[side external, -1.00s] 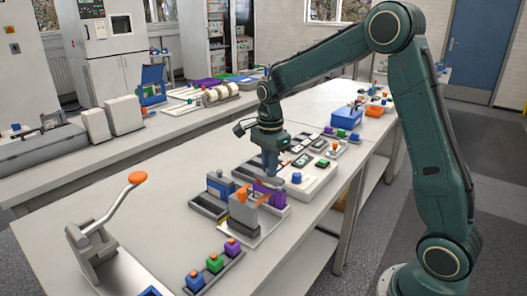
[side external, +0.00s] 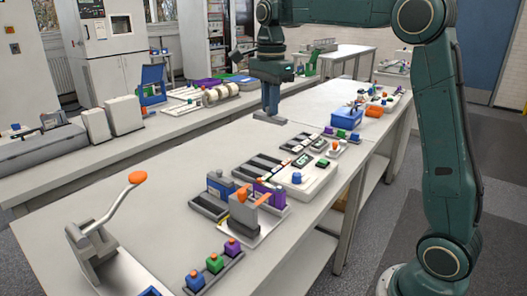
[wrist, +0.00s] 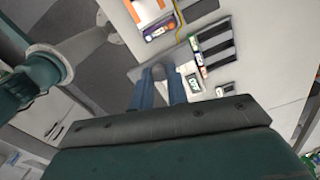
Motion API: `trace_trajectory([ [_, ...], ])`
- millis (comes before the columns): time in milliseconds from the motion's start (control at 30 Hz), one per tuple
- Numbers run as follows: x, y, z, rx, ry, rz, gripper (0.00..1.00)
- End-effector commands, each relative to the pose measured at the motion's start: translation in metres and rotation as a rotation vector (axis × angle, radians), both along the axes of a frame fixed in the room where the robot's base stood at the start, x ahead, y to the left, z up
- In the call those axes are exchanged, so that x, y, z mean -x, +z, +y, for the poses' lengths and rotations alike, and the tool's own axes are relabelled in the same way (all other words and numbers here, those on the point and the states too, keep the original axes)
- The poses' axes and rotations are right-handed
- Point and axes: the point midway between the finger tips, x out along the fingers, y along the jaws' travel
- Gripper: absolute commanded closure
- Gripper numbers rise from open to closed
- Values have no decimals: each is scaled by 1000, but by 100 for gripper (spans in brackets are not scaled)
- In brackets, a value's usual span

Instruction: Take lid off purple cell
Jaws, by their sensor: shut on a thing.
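My gripper (side external: 270,108) is shut on a flat grey lid (side external: 269,117), over the far part of the bench. In the wrist view my two blue fingers (wrist: 163,88) close on the lid's knob, with the grey plate (wrist: 150,72) spreading around it. The purple cell (side external: 265,190) sits in a grey tray at the middle of the bench, beside the grey clamp with an orange handle. It also shows in the wrist view (wrist: 160,33), well apart from my gripper. The clamp partly hides the cell in the side view. I cannot tell whether the lid touches the bench.
The grey clamp (side external: 243,212) stands in front of the cell. A lever press (side external: 95,240) stands at the front left. The bench left of the trays is clear.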

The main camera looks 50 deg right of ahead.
Motion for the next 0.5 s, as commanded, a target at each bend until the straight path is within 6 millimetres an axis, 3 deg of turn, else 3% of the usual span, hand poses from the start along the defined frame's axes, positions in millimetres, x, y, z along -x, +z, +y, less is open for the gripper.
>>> trace_trajectory([
  [500, 0, 8, 0, 0, 0, 0, 100],
])
